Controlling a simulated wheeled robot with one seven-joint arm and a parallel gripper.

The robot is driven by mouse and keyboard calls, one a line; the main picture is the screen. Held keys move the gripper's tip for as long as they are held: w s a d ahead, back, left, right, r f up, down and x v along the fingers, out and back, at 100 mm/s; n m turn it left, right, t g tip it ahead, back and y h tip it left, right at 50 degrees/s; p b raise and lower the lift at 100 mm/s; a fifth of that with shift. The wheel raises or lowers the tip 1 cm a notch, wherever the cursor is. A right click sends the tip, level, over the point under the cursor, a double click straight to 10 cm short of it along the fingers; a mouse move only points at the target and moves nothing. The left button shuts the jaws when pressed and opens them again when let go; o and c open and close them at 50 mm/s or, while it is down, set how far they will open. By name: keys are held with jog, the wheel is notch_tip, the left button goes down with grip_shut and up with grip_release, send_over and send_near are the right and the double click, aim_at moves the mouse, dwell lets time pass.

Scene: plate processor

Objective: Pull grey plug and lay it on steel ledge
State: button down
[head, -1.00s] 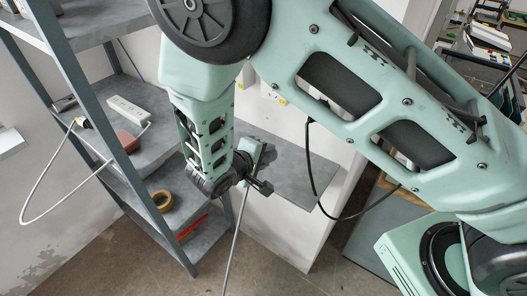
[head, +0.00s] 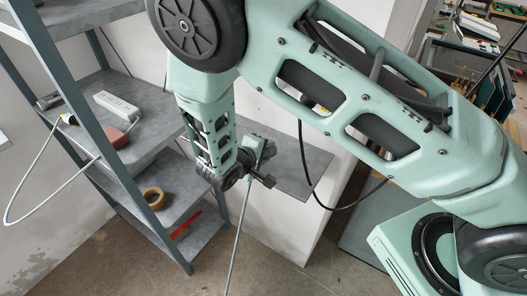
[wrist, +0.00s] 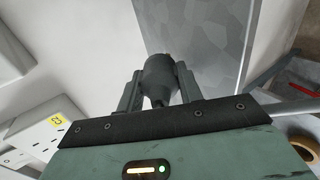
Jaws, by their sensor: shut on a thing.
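The dark grey plug (wrist: 159,76) is between the two fingers of my gripper (wrist: 158,88), which is shut on it, in the wrist view. In the head view my gripper (head: 264,177) is in front of the steel ledge (head: 298,165), and the plug is hard to make out there. A grey cable (head: 237,235) hangs from the gripper toward the floor. The ledge also shows beyond the plug in the wrist view (wrist: 205,30); contact between them cannot be told. A white socket (wrist: 42,132) with a yellow label is at lower left in the wrist view.
A grey shelf rack (head: 140,165) stands at left with a white power strip (head: 118,105) and a tape roll (head: 152,199). A black cable (head: 313,185) loops down at the ledge's right. The visible part of the ledge top looks bare.

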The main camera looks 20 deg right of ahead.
jog(key=shift+f, duration=0.1)
jog(key=c, duration=0.9)
grip_release()
jog(key=shift+o, duration=0.2)
jog(key=shift+s+f, duration=0.1)
jog(key=shift+f, duration=0.1)
jog(key=b+v, duration=0.6)
jog(key=v, duration=1.1)
jog(key=shift+r, duration=0.45)
